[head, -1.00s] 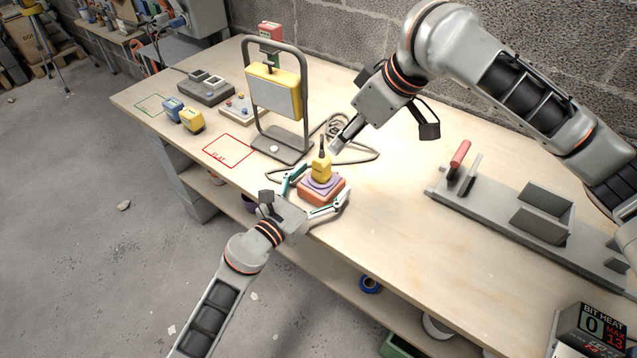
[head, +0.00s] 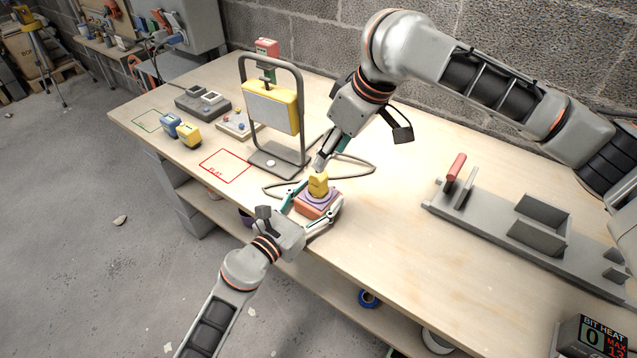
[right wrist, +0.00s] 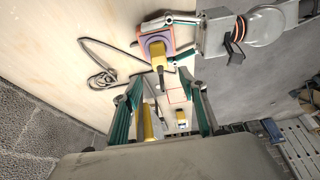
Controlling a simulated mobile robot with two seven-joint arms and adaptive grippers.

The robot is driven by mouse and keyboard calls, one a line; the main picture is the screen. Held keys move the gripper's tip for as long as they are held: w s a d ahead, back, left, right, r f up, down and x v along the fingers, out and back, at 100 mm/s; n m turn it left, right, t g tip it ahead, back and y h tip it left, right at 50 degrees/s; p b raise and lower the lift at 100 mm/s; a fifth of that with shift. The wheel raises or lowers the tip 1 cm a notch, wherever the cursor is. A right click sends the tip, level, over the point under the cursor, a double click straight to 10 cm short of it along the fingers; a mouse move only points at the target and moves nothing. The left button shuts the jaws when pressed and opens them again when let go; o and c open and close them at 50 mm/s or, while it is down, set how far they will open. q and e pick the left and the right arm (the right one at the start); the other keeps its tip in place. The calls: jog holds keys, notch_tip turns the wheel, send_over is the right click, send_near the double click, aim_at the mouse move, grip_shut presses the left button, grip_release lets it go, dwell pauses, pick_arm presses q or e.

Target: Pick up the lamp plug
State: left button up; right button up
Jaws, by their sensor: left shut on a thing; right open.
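The yellow lamp plug (head: 318,184) stands upright on an orange block with a purple top (head: 313,206), near the bench's front edge. It also shows in the right wrist view (right wrist: 158,62). My left gripper (head: 309,212) is shut on the orange block, one finger along each side. My right gripper (head: 328,160) is open just above and behind the plug, its fingers apart and empty; in the right wrist view the plug lies beyond the fingertips. The lamp (head: 271,107), a yellow panel in a grey frame, stands to the left. Part of the cable (head: 366,163) is hidden behind my right gripper.
A red outlined rectangle (head: 225,166) lies left of the block. A grey rail fixture (head: 500,225) fills the right side. The bench is clear between the block and the rail.

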aim_at(319, 177)
jog(key=x, duration=0.4)
jog(key=shift+f, duration=0.15)
jog(key=shift+x, duration=2.95)
jog(key=shift+d, duration=0.15)
jog(key=c, duration=1.1)
